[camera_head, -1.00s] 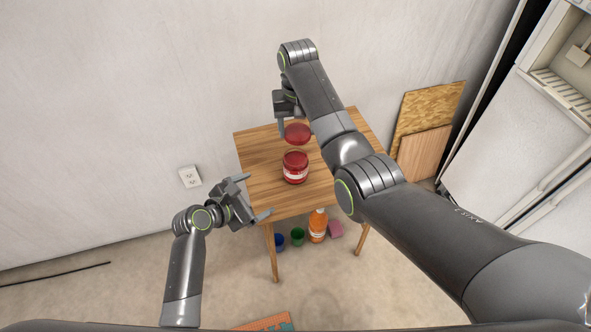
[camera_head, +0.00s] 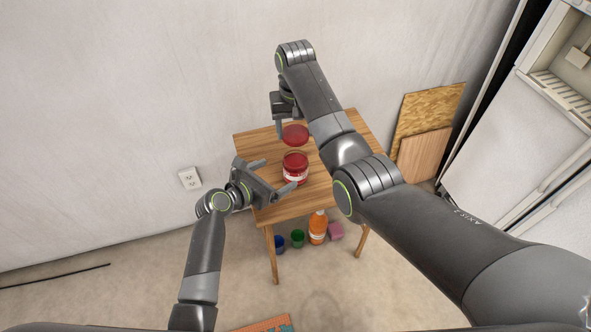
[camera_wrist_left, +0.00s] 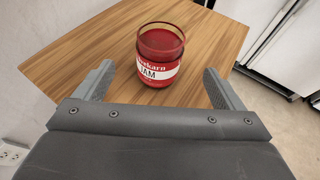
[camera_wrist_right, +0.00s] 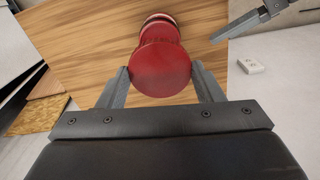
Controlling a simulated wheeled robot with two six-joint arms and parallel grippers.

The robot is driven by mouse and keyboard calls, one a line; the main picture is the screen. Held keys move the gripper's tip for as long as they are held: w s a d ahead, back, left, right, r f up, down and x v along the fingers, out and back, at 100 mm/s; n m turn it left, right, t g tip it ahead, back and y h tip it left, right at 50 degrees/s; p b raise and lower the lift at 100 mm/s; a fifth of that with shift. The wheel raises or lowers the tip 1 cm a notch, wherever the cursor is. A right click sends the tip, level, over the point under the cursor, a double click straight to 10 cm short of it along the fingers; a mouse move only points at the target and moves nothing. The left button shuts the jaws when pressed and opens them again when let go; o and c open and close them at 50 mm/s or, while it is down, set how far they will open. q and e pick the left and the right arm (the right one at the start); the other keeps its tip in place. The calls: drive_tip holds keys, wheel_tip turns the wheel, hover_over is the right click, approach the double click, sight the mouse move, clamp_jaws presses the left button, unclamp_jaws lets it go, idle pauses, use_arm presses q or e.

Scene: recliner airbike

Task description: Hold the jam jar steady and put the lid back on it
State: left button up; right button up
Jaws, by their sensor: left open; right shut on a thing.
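The red jam jar (camera_head: 295,170), with a white label, stands upright and open on the small wooden table. In the left wrist view the jar (camera_wrist_left: 160,58) stands ahead, beyond the fingertips and between their lines. My left gripper (camera_head: 275,173) is open and empty at the table's left edge, its fingers pointing toward the jar. My right gripper (camera_wrist_right: 160,80) is shut on the round red lid (camera_wrist_right: 160,70), gripped by its rim. In the head view the lid (camera_head: 295,134) is on the far side of the jar, apart from it. In the right wrist view the lid partly hides the jar (camera_wrist_right: 160,27).
The wooden table (camera_head: 260,152) is otherwise clear. Below it on the floor are an orange bottle (camera_head: 318,228), a blue cup (camera_head: 279,243), a green cup (camera_head: 298,238) and a pink block (camera_head: 336,231). Boards (camera_head: 425,120) lean on the wall at right.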

use_arm(q)
drive_tip(key=shift+x, duration=4.8)
drive_tip(key=c, duration=1.5)
use_arm(e)
hover_over(296, 155)
drive_tip(key=shift+f, duration=2.5)
drive_tip(key=shift+f, duration=0.9)
drive_tip(key=shift+f, duration=0.55)
